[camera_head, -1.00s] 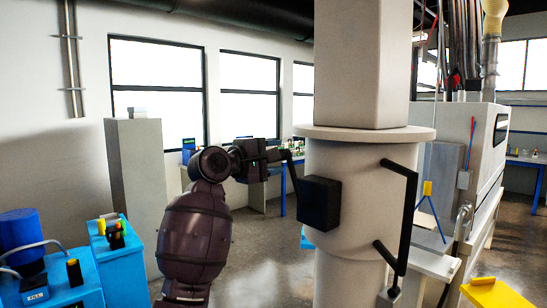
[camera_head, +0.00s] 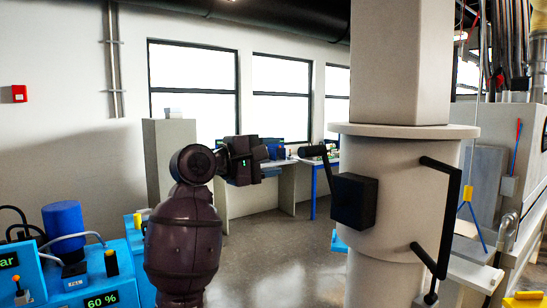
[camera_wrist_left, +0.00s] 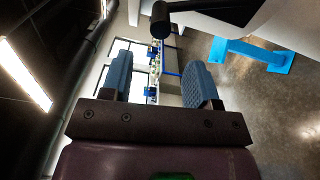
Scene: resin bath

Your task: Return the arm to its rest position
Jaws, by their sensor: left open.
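My left gripper (camera_head: 268,160) is open and empty, in the middle of the head view, with my dark arm rising below it. In the left wrist view its two blue-grey fingers (camera_wrist_left: 160,82) stand apart with nothing between them. A black lever handle (camera_head: 313,151) sticks out from a black box (camera_head: 354,202) on the pale column, to the right of the gripper and apart from it. The handle also shows beyond the fingers in the left wrist view (camera_wrist_left: 160,20). My right gripper is not in view.
The thick column (camera_head: 400,235) with a black grab bar (camera_head: 453,215) stands at the right. Blue equipment with a blue cylinder (camera_head: 64,218) is at lower left. A grey cabinet (camera_head: 158,165) stands behind my arm. Open floor (camera_head: 275,255) lies between arm and column.

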